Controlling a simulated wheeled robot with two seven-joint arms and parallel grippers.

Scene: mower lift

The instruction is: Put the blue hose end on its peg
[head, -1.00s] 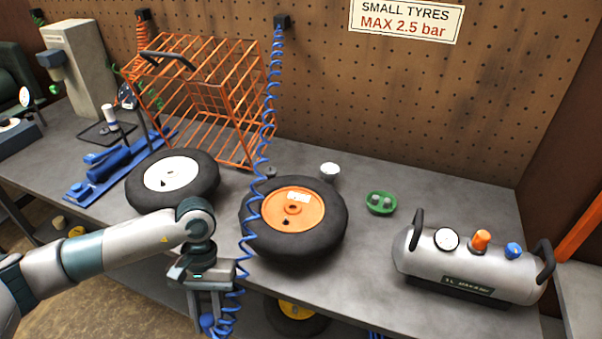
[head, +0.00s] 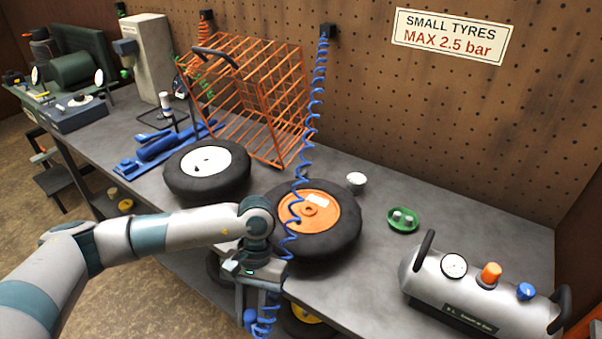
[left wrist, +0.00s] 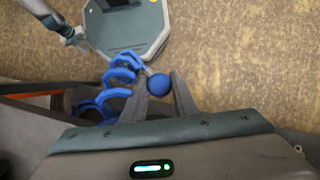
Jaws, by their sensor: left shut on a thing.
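My left gripper (head: 256,304) is over the front edge of the bench, pointing down, shut on the blue hose end (head: 250,320). In the left wrist view the blue, ball-like hose end (left wrist: 159,84) sits between the tips of the left gripper (left wrist: 164,88). The coiled blue hose (head: 316,95) runs from a black bracket (head: 327,31) on the pegboard down past the orange-rimmed wheel to the gripper. Some of its coils hang below the gripper. I cannot make out a separate peg for the hose end. My right gripper is not in view.
An orange-rimmed tyre (head: 335,240) and a white-rimmed tyre (head: 180,180) lie on the bench (head: 375,270). An orange wire cage (head: 262,95) stands behind. A silver air tank (head: 440,285), green dish (head: 403,226) and white cup (head: 356,178) are at the right. The bench between dish and tank is clear.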

